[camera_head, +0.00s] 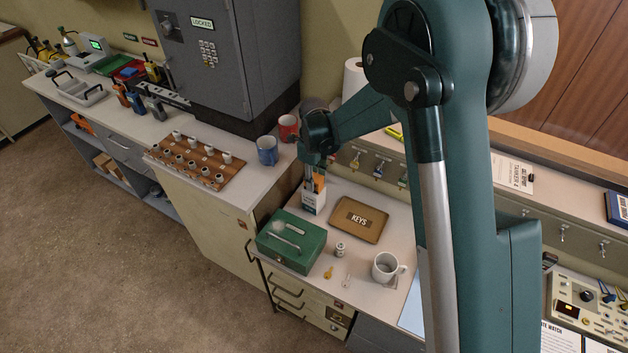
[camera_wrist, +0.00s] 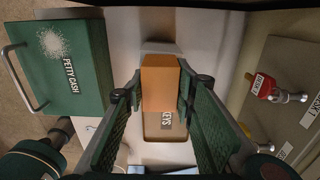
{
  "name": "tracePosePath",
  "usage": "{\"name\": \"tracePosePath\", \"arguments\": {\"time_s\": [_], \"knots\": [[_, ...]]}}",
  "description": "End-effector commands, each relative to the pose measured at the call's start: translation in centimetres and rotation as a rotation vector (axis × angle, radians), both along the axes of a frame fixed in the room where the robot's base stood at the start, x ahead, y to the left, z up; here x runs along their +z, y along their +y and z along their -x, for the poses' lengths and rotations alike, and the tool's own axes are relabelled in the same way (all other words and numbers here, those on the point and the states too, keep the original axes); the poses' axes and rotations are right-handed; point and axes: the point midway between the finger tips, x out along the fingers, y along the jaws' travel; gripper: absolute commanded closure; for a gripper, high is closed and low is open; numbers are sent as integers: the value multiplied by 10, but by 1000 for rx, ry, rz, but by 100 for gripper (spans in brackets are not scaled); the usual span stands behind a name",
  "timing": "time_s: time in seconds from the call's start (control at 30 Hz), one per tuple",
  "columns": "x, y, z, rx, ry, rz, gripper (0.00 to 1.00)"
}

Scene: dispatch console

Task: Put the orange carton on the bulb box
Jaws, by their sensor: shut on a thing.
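The orange carton (camera_wrist: 160,88) is between the two fingers of my gripper (camera_wrist: 158,100) in the wrist view. My gripper is shut on it. In the head view a little of the orange carton (camera_head: 318,184) shows between the dark fingers, above a white box (camera_head: 313,202) with small print. I take this white box for the bulb box, but its print is too small to read. It stands upright on the desk behind the green cash box. I cannot tell whether the carton touches it. In the wrist view the carton and fingers hide what is below.
The green PETTY CASH box (camera_head: 291,240) is close by at the front left. The brown KEYS tray (camera_head: 358,219) lies to the right. A mug (camera_head: 386,267) and small keys are in front. Key hooks (camera_head: 378,168) line the ledge behind.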

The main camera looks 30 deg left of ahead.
Motion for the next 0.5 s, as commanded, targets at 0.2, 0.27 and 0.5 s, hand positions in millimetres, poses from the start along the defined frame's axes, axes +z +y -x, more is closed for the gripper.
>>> {"name": "tracePosePath", "arguments": {"time_s": [0.2, 0.27, 0.5], "knots": [[0, 0, 0, 0, 0, 0, 85], [0, 0, 0, 0, 0, 0, 85], [-3, 0, 0, 0, 0, 0, 61]]}}
